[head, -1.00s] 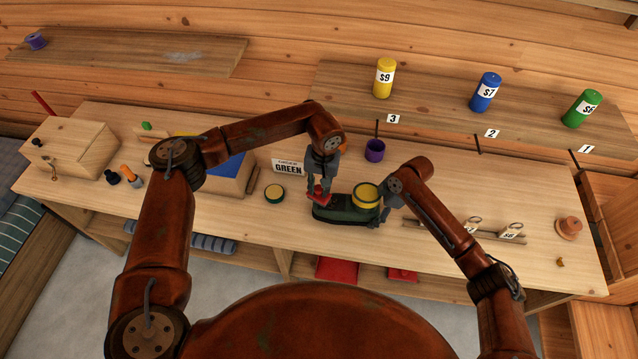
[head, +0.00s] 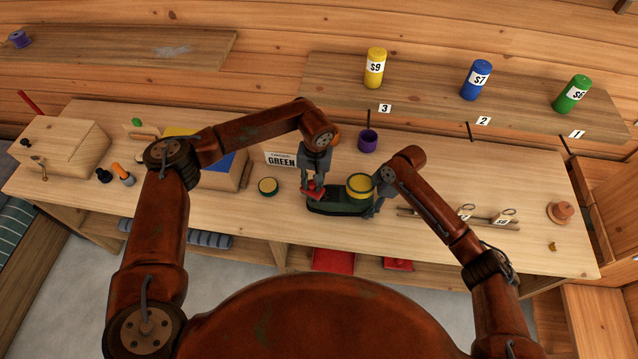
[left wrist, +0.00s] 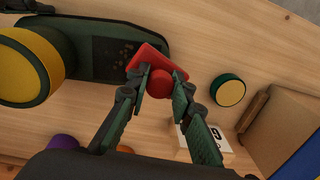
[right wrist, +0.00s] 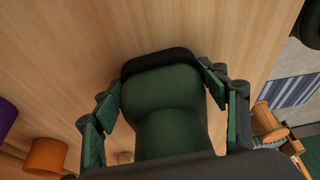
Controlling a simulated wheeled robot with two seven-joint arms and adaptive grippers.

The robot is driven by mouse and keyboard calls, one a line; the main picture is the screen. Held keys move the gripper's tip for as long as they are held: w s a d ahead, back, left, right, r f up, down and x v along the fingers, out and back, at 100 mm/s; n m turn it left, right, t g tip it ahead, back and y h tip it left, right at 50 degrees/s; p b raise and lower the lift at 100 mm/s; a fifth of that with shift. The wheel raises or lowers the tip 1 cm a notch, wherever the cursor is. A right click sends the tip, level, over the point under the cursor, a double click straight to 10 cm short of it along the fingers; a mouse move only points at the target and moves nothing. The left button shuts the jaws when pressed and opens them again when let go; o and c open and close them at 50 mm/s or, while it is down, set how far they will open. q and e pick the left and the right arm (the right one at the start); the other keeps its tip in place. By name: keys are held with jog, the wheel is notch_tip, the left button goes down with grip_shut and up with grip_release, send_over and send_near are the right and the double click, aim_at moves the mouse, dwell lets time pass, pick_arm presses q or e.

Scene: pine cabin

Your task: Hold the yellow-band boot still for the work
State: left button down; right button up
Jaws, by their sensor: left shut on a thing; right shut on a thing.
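The yellow-band boot (head: 330,207) is dark green and stands upright on the bench, its yellow band (head: 360,184) around the top. It also shows in the left wrist view (left wrist: 88,45). My right gripper (head: 376,203) is shut on its heel end; in the right wrist view the green boot (right wrist: 170,100) fills the space between the fingers. My left gripper (head: 314,184) is shut on the round knob of a red block-like tool (head: 312,190), at the toe end of the boot. The tool (left wrist: 150,58) overlaps the toe in the left wrist view; I cannot tell whether they touch.
A rail with tags (head: 470,217) lies to the right. Yellow, blue and green canisters (head: 475,80) stand on the shelf.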

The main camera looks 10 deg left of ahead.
pick_arm(q)
jog(key=shift+r, duration=4.2)
jog(key=shift+d+f, duration=0.1)
jog(key=shift+f, duration=0.15)
